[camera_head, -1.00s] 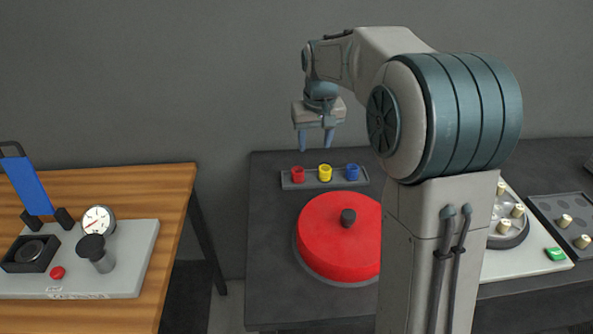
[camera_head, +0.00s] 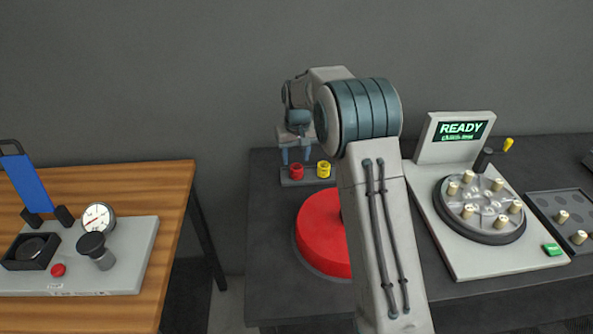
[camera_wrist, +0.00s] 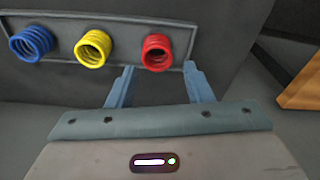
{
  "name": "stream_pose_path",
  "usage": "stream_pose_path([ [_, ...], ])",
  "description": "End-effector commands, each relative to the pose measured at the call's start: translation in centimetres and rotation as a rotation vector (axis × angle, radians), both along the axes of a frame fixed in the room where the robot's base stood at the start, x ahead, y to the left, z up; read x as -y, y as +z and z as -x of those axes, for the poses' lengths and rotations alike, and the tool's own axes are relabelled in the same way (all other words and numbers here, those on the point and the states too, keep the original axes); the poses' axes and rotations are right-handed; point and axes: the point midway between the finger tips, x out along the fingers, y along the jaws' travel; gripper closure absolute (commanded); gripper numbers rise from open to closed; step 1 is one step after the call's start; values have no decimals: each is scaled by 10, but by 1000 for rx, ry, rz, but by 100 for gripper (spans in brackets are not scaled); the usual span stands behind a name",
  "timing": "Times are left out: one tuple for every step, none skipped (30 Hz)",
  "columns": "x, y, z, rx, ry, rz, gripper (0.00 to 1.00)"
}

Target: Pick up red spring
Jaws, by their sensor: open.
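The red spring (camera_head: 296,172) stands at the left end of a grey tray (camera_head: 289,183) near the back of the dark table. In the wrist view the red spring (camera_wrist: 157,52) is upright, just beyond and between my two fingertips. My gripper (camera_head: 296,158) is open and empty, pointing down right above the red spring. In the wrist view my gripper's fingers (camera_wrist: 158,70) show apart, with no contact visible. The yellow spring (camera_head: 324,170) stands to the right of the red one. The blue spring (camera_wrist: 31,44) shows only in the wrist view; my arm hides it in the head view.
A large red disc (camera_head: 322,235) lies in front of the tray, partly behind my arm. A rotary carousel (camera_head: 480,210) with a READY screen (camera_head: 460,131) is at right. A wooden table (camera_head: 150,190) with a gauge device (camera_head: 98,217) is at left.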

Motion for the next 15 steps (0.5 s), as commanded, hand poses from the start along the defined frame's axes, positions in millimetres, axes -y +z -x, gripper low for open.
stream_pose_path([
  [0,-3,0,0,0,0,54],
  [0,-4,0,-1,0,0,54],
  [0,-7,0,-2,0,0,54],
  [0,-9,-1,-2,0,0,54],
  [1,-12,-1,-2,0,0,54],
  [1,-17,-1,-3,0,1,54],
  [2,-21,-1,-4,0,1,54],
  [2,-26,-2,-4,-1,1,54],
  [3,-32,-2,-5,-1,1,54],
  [3,-37,-3,-4,-1,1,54],
  [3,-42,-4,-4,0,1,54],
  [3,-47,-4,-4,0,1,54],
  [3,-50,-5,-2,0,0,54],
  [3,-52,-5,-1,0,0,54],
  [2,-54,-6,-1,0,0,54],
])
